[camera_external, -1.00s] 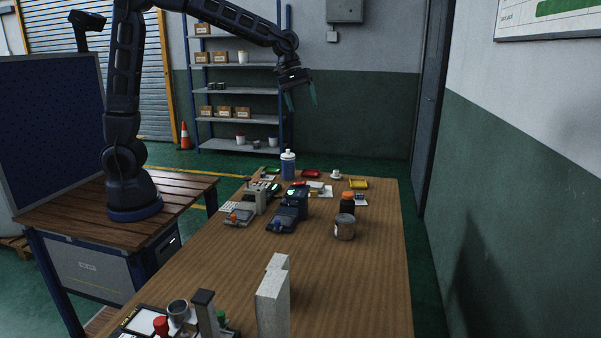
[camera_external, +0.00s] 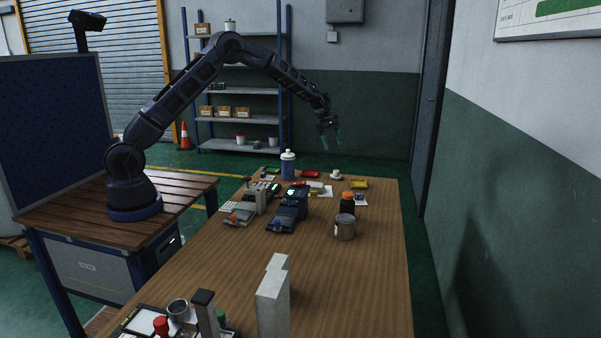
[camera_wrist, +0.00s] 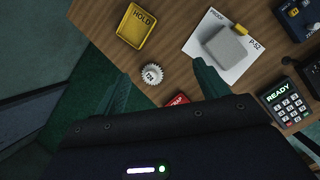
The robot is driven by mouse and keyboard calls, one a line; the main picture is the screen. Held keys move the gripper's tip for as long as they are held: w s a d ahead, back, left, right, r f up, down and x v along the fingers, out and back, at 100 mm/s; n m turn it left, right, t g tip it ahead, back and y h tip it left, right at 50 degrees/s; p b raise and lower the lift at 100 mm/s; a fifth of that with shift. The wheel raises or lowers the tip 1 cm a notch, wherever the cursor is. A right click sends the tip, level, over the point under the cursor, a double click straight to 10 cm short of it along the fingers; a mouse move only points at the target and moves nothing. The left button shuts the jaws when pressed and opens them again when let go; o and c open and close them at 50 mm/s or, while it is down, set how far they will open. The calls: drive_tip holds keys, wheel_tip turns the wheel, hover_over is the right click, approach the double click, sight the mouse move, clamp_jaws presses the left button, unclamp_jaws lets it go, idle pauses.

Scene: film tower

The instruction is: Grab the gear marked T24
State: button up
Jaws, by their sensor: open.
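A small white gear (camera_wrist: 152,74) with a toothed rim lies on the wooden table near its far edge, between a yellow tray and a red tray. Its dark marking is too small to read surely. It also shows as a small pale disc in the external view (camera_external: 336,175). My gripper (camera_external: 331,141) is open and empty, pointing down above the far end of the table, higher than the gear. In the wrist view, the two green fingers (camera_wrist: 160,73) stand apart with the gear between them in the picture, nearer the left finger.
The yellow tray (camera_wrist: 135,25) marked HOLD lies beside the gear. The red tray (camera_wrist: 178,100) is partly hidden by my gripper. A grey block (camera_wrist: 229,46) lies on a white card (camera_wrist: 207,34). A keypad terminal (camera_wrist: 284,104) reads READY. A white-capped bottle (camera_external: 288,166) stands left.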

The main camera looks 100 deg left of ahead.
sight(336, 172)
drive_tip(key=s+a+f+n, duration=0.2)
drive_tip(key=a+f+n, duration=0.1)
drive_tip(key=a+f, duration=0.5)
drive_tip(key=x, duration=1.1)
drive_tip(key=shift+s, duration=0.2)
drive_tip(key=c, duration=1.1)
